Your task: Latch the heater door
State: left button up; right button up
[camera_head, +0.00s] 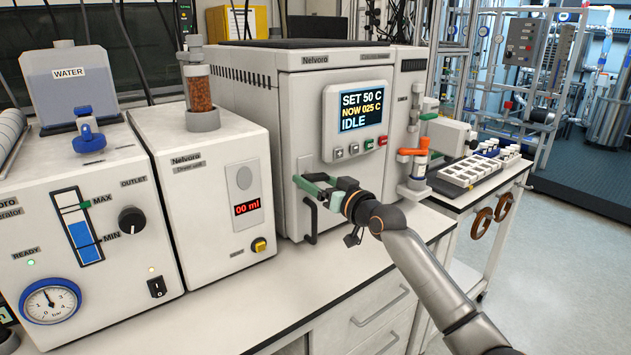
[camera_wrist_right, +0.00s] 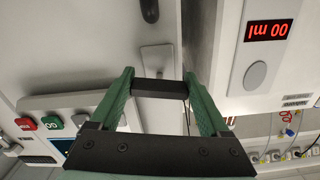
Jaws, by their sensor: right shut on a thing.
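The heater (camera_head: 300,110) is the pale Nelvoro cabinet with a lit display (camera_head: 354,108) reading SET 50 C, NOW 025 C, IDLE. Its front door (camera_wrist_right: 85,45) looks about flush, but I cannot tell whether a gap remains. My right gripper (camera_head: 312,188) is at the lower left of the heater front. In the right wrist view its green fingers are shut on a short black bar (camera_wrist_right: 160,88), apparently the latch lever. A grey strip (camera_wrist_right: 157,58) shows beside the bar. A black handle (camera_head: 309,220) hangs just below the gripper. My left gripper is out of view.
Orange-topped hardware (camera_head: 413,165) and a vial tray (camera_head: 468,172) are to the right. The bench front (camera_head: 250,310) is clear.

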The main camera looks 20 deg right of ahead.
jog(key=shift+m+p, duration=0.35)
jog(key=shift+m, duration=0.05)
jog(key=shift+a+r+m+p, duration=0.1)
jog(key=shift+m+p, duration=0.35)
jog(key=shift+m, duration=0.15)
jog(key=shift+m+p, duration=0.5)
jog(key=shift+m, duration=0.3)
jog(key=shift+m+p, duration=0.5)
jog(key=shift+m, duration=0.5)
jog(key=m+p, duration=0.1)
jog(key=m, duration=0.1)
jog(key=m+p, duration=0.1)
jog(key=m, duration=0.2)
jog(key=shift+s+a+r+p, duration=0.1)
jog(key=shift+a+r+p, duration=0.05)
jog(key=shift+p, duration=0.25)
pick_arm(q)
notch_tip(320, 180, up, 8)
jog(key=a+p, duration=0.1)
jog(key=p, duration=0.1)
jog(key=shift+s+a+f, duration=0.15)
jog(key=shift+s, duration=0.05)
pick_arm(e)
jog(key=m, duration=0.5)
jog(key=o, duration=1.2)
